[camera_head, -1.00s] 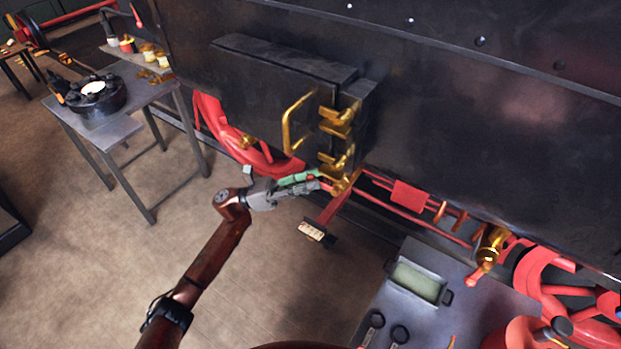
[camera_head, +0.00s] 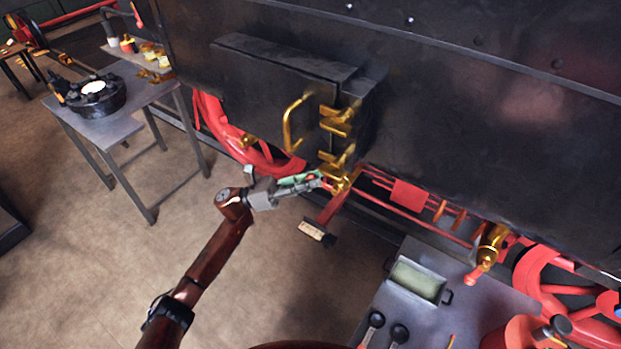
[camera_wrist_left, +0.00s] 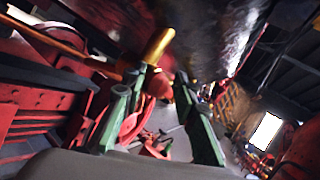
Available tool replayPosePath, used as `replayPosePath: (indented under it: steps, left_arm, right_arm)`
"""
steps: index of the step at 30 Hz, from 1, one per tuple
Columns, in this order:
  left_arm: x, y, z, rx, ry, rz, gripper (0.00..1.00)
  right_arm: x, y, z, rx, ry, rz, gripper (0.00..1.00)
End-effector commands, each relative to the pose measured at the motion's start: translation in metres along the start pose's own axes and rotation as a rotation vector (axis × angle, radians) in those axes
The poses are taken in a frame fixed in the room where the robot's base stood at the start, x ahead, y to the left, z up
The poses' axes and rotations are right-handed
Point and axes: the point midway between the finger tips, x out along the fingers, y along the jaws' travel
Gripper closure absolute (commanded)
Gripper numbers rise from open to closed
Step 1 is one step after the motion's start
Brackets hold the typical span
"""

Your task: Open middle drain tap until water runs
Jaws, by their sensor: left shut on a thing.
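The middle drain tap (camera_head: 343,183) is a brass fitting low under the dark cylinder casing, below the other brass fittings. My left gripper (camera_head: 318,180), with green fingers, reaches it from the left in the head view. In the left wrist view, a red rounded handle (camera_wrist_left: 158,84) sits between the two fingers (camera_wrist_left: 160,95), with a brass piece (camera_wrist_left: 160,44) above it. The gripper is shut on this handle. The fingers partly hide the handle in the head view. No running water shows. My right gripper is not in view.
Another brass tap with a red handle (camera_head: 490,246) is at the right. A grey tray (camera_head: 418,281) sits on a bench at lower right. Brass fittings and a brass handle (camera_head: 289,124) stand close above my gripper. A table (camera_head: 126,130) is at left, with open floor between.

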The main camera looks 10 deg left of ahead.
Motion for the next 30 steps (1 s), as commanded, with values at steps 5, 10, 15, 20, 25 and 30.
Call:
replayPosePath:
  steps: [5, 10, 15, 20, 25, 30]
  left_arm:
    - [-0.002, 0.005, 0.002, 0.002, -0.004, 0.016, 1.00]
    - [-0.003, 0.006, -0.001, -0.008, -0.017, 0.016, 1.00]
    - [-0.006, 0.009, -0.008, -0.045, -0.069, 0.014, 1.00]
    - [-0.009, 0.012, -0.018, -0.105, -0.157, 0.005, 1.00]
    - [-0.011, 0.014, -0.029, -0.185, -0.276, -0.002, 1.00]
    - [-0.018, 0.014, -0.036, -0.256, -0.398, -0.001, 1.00]
  right_arm:
    - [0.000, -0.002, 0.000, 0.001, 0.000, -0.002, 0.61]
    - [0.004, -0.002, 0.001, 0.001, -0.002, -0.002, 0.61]
    - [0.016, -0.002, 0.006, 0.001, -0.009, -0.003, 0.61]
    - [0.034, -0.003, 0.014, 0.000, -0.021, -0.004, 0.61]
    - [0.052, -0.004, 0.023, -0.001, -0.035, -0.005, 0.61]
    - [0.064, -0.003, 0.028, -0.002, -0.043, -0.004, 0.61]
